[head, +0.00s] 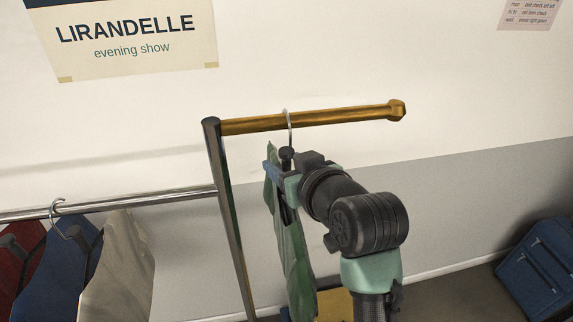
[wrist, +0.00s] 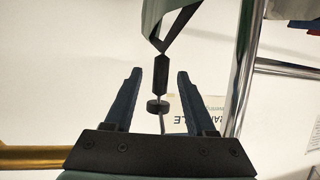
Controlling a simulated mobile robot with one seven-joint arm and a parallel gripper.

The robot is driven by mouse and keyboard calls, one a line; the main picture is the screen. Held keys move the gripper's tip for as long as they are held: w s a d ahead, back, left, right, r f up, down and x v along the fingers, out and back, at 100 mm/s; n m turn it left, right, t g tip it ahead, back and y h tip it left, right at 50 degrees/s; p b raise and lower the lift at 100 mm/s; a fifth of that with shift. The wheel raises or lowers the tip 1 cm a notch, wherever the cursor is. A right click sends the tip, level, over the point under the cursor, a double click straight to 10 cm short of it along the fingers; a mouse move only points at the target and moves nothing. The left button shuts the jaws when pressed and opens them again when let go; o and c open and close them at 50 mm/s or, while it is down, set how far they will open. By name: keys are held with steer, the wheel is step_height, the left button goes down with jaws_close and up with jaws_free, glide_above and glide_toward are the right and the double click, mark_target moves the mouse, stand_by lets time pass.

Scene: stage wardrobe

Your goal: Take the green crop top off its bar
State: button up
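The green crop top (head: 292,255) hangs from a hanger whose metal hook (head: 289,125) sits over the brass-coloured bar (head: 330,116). My gripper (head: 272,172) is at the hanger's neck, just below the bar, and partly covers the hanger and top. In the wrist view, my gripper (wrist: 160,82) has its two dark fingers apart. The hanger's black neck (wrist: 160,75) and round collar stand between them, with a gap on both sides. Part of the green top (wrist: 155,20) shows beyond the fingertips. The bar (wrist: 35,158) also shows at the lower left there.
A metal post (head: 230,215) holds the bar's left end; its right end is free, with a knob. Left of the post, a lower rail (head: 110,206) carries red, blue and beige garments. A blue suitcase (head: 537,272) stands at lower right. A wall is behind.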

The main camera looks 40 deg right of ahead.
jaws_close()
stand_by(1.3)
